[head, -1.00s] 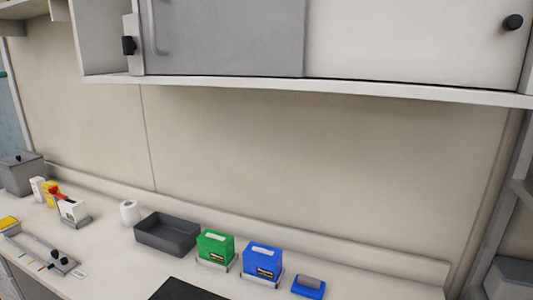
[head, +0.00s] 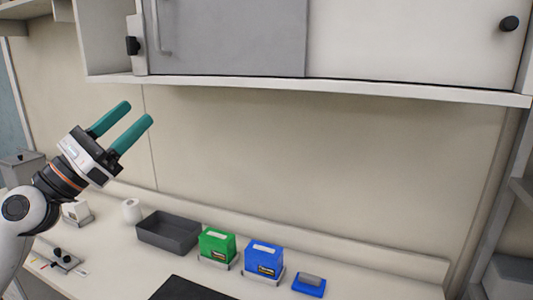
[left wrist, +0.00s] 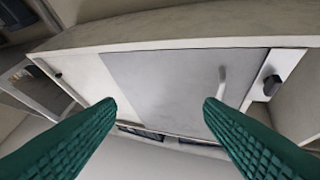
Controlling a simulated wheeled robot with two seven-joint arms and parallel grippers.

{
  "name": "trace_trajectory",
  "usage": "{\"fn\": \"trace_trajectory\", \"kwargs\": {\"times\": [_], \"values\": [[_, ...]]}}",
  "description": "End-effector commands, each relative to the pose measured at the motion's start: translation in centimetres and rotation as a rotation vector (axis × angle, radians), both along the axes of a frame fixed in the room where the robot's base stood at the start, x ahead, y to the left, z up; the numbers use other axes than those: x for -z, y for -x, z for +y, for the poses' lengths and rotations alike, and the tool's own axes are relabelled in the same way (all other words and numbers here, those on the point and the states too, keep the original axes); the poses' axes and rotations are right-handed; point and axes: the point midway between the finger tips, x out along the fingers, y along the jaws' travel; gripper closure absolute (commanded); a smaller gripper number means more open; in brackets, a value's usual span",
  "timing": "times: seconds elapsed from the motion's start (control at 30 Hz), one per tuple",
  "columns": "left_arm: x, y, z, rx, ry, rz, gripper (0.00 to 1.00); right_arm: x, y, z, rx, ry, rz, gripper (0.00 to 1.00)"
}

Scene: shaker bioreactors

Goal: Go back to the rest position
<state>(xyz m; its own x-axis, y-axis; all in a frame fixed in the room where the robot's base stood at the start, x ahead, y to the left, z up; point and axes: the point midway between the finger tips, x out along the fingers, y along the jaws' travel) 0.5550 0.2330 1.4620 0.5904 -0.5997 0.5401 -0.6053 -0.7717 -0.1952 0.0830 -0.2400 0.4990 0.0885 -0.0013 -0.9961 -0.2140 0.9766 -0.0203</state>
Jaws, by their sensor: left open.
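My left gripper (head: 139,112) has two teal fingers, spread apart with nothing between them. In the head view it is raised at the left, in front of the back wall and above the bench. Its fingers point up and to the right. In the left wrist view the open fingers (left wrist: 158,105) frame the underside and front of the wall cabinet, apart from it. My right gripper is not in view.
The wall cabinet (head: 400,45) hangs above the bench. On the bench stand a dark grey tray (head: 165,236), a green box (head: 216,245), a blue box (head: 263,258), a small blue item (head: 309,285) and a white roll (head: 132,211). Free air lies before the wall.

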Motion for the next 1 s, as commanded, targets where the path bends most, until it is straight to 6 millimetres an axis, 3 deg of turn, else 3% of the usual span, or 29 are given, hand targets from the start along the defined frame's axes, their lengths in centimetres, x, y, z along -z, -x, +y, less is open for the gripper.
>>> {"fn": "trace_trajectory", "kwargs": {"times": [0.03,0.07,0.17,0.2,0.33,0.47,0.6,0.7,0.9,0.93,1.0], "values": [[3.0,-0.4,-0.4,0.066,0.209,0.122,0.38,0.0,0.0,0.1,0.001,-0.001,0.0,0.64],[4.6,-0.6,-0.2,0.096,0.342,0.195,0.38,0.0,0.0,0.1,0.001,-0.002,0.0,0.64],[11.0,-1.1,1.0,0.155,0.789,0.446,0.38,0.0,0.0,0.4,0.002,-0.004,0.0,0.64],[14.0,-1.1,1.7,0.16,0.967,0.543,0.38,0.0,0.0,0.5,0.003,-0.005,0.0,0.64],[23.7,0.1,3.2,0.113,1.457,0.801,0.38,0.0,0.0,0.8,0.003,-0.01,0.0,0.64],[33.0,3.5,3.6,-0.008,1.882,0.995,0.38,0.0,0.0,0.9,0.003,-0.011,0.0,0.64],[41.8,9.3,2.8,-0.213,2.292,1.143,0.38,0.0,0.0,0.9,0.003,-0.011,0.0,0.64],[46.2,13.6,1.8,-0.374,2.519,1.199,0.38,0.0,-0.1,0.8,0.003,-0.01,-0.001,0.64],[51.0,20.8,-0.1,-0.664,2.808,1.235,0.38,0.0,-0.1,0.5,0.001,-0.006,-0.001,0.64],[51.5,21.8,-0.4,0.69,-2.777,-1.208,0.38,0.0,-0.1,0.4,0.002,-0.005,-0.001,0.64],[52.4,23.9,-1.0,0.742,-2.697,-1.141,0.38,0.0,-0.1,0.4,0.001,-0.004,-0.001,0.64]]}}
